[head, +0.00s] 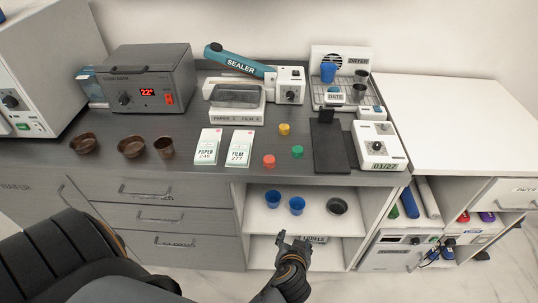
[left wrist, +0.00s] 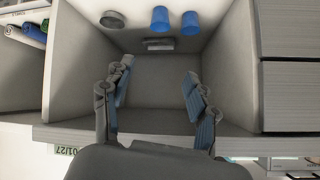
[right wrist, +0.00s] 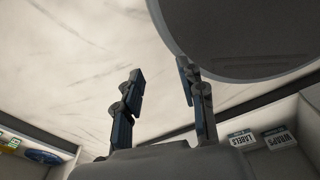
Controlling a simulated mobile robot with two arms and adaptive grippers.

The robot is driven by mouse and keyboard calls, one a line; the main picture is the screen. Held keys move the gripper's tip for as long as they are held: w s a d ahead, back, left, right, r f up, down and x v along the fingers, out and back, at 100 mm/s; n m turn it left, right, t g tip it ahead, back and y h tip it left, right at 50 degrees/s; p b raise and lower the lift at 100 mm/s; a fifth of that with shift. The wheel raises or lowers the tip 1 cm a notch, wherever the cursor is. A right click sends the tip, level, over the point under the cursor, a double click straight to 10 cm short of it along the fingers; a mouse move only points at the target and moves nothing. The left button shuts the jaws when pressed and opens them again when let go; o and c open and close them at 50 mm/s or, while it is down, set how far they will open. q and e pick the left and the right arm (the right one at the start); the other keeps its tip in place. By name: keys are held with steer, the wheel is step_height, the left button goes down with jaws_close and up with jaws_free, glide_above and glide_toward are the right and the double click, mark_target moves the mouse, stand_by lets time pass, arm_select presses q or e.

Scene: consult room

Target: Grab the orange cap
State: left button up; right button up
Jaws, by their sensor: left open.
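Three small caps stand on the dark counter in the head view: a yellow-orange cap (head: 284,129), a red-orange cap (head: 268,161) in front of it, and a green cap (head: 297,151) to the right. I cannot tell for sure which of the first two is the orange one. My left gripper (head: 294,243) is below and in front of the counter, before the open shelves, apart from the caps. In the left wrist view my left gripper (left wrist: 158,72) is open and empty. My right gripper (right wrist: 159,70) shows only in its wrist view, open and empty over pale floor.
Paper and film boxes (head: 207,147) stand left of the caps. A black stand (head: 329,147) and a white device (head: 379,147) are to the right, the sealer (head: 240,62) behind. The counter's front edge overhangs shelves holding blue cups (head: 272,198).

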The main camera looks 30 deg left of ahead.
arm_select(q)
steer(key=w+a+r+n+t+y+p, duration=0.1)
steer(key=a+r+n, duration=0.1)
steer(key=r, duration=0.5)
steer(key=w+a+r+n+y, duration=0.1)
steer(key=a+r+y, duration=0.1)
steer(key=r, duration=0.5)
steer(key=n+y, duration=0.2)
steer(key=n, duration=0.1)
glide_toward(270, 161)
steer(key=shift+h, duration=0.3)
steer(key=p+x, duration=0.2)
steer(key=x, duration=0.2)
steer(key=p+x, duration=0.2)
steer(key=x, duration=0.2)
steer(key=shift+w+a+r, duration=0.1)
steer(key=shift+w+a, duration=0.05)
steer(key=shift+a, duration=0.3)
steer(key=shift+w+a+f+p, duration=0.25)
steer(key=shift+w+p, duration=0.05)
steer(key=shift+w, duration=0.05)
steer(key=shift+d, duration=0.1)
arm_select(e)
step_height(270, 161, up, 6)
steer(key=shift+a, duration=0.15)
arm_select(q)
steer(key=c, duration=0.9)
arm_select(e)
steer(key=shift+s, duration=0.15)
